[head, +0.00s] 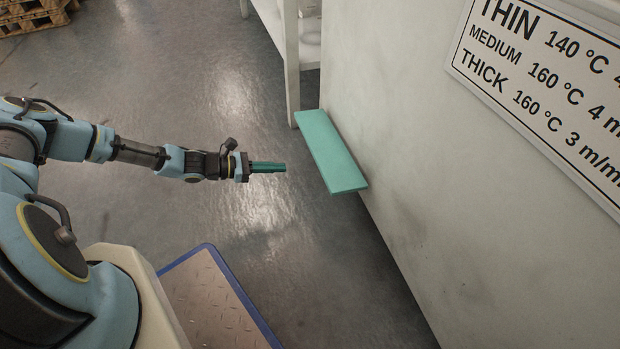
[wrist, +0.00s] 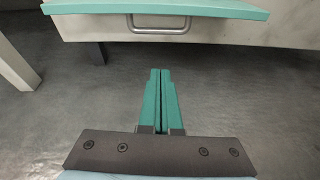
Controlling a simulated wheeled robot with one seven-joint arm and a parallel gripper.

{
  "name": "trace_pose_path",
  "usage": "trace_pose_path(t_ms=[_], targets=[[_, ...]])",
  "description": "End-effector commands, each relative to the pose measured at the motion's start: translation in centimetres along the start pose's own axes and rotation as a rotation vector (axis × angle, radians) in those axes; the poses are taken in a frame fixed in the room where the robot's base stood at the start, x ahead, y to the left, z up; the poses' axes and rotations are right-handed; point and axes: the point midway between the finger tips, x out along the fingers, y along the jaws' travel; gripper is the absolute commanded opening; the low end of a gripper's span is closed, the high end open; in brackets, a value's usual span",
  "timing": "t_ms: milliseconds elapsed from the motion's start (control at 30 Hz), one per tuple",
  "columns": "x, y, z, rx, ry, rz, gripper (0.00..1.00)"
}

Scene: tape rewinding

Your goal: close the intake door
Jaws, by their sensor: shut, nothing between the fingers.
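The intake door (head: 331,152) is a teal flap that sticks out from the side of the large pale machine (head: 400,150). In the wrist view the door (wrist: 160,7) crosses the top of the picture, with a grey handle (wrist: 160,24) below its edge. My gripper (head: 284,168) has teal fingers and is shut and empty. It is to the left of the door, pointing at it, with a gap between. In the wrist view the fingertips (wrist: 160,72) are below the door and handle in the picture, apart from both.
A sign (head: 550,85) with temperatures is on the machine. A pale shelf frame (head: 290,60) stands behind the door's far end. A metal plate with a blue edge (head: 220,300) is at the bottom. Wooden pallets (head: 35,15) are at the far left. The floor between is clear.

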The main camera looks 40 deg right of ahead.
Motion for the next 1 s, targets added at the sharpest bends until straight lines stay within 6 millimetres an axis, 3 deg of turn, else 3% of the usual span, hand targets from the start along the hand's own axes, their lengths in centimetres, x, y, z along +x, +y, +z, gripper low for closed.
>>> trace_pose_path(t_ms=[33, 133, 367, 800, 1000], targets=[[1.0, 0.1, -1.7, -0.028, -0.021, 0.018, 0.0], [1.7, 0.4, -2.4, -0.062, -0.044, 0.04, 0.0], [3.7, 0.5, -2.5, -0.076, -0.055, 0.047, 0.0], [12.4, 0.9, -2.3, -0.074, -0.053, 0.045, 0.0], [10.8, 1.2, 0.7, -0.073, -0.053, 0.047, 0.0]])
